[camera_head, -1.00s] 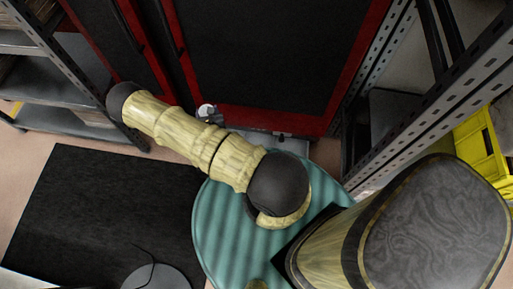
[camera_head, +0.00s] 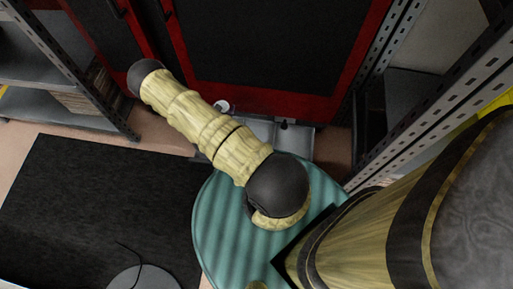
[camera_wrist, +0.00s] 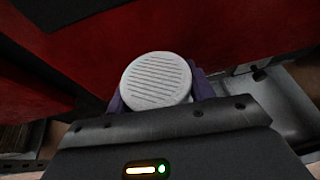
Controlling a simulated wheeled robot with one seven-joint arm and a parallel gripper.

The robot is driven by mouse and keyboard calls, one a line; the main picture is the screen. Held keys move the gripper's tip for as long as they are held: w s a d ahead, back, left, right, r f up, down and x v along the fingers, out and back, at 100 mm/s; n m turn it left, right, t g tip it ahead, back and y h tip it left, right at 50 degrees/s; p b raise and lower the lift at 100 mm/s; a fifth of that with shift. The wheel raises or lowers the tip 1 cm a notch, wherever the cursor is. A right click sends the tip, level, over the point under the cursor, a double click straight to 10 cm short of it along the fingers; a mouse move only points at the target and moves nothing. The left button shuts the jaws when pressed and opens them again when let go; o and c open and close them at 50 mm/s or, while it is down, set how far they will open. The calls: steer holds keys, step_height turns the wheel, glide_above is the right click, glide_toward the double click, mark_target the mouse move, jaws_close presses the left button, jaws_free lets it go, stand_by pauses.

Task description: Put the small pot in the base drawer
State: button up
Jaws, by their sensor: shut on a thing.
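The small pot (camera_wrist: 156,80) shows in the wrist view as a round white thing with a ridged top. My gripper (camera_wrist: 160,90) is shut on it, with a purple finger on each side. In the head view the pot (camera_head: 222,106) is a small white spot beside my arm, in front of the red cabinet's foot; my arm hides most of the gripper there. The base drawer (camera_head: 285,136) seems to be the grey metal tray standing out at the cabinet's bottom. It also shows in the wrist view (camera_wrist: 285,103), right of the pot. My arm hides its left part.
The red cabinet (camera_head: 270,100) with dark panels rises behind. A grey shelf rack (camera_head: 60,95) stands at the left, and a perforated metal rack (camera_head: 440,95) close on the right. A black mat (camera_head: 90,210) lies on the floor at the left.

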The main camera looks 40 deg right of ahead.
steer(key=s+d+f+m+g+h+b, duration=0.1)
steer(key=f+m+g+b, duration=0.2)
steer(key=f+b, duration=0.5)
steer(key=s+d+f+m+g+h+b, duration=0.1)
steer(key=f+m+g+b, duration=0.3)
steer(key=f+b, duration=0.5)
step_height(320, 180, down, 5)
steer(key=shift+s+d+f+g, duration=0.15)
steer(key=shift+s+d+g, duration=0.15)
steer(key=shift+s+d, duration=0.4)
steer(key=shift+d, duration=0.1)
steer(key=b+x, duration=0.2)
steer(key=x, duration=0.2)
steer(key=b+x, duration=0.2)
steer(key=x, duration=0.2)
steer(key=b+x, duration=0.2)
steer(key=x, duration=0.2)
steer(key=shift+f, duration=0.35)
steer(key=shift+w+r, duration=0.1)
steer(key=d+f+b, duration=0.2)
steer(key=shift+d+f+b, duration=0.25)
steer(key=shift+d+b, duration=0.1)
steer(key=shift+d, duration=0.05)
steer(key=shift+d+h, duration=0.1)
steer(key=shift+h, duration=0.2)
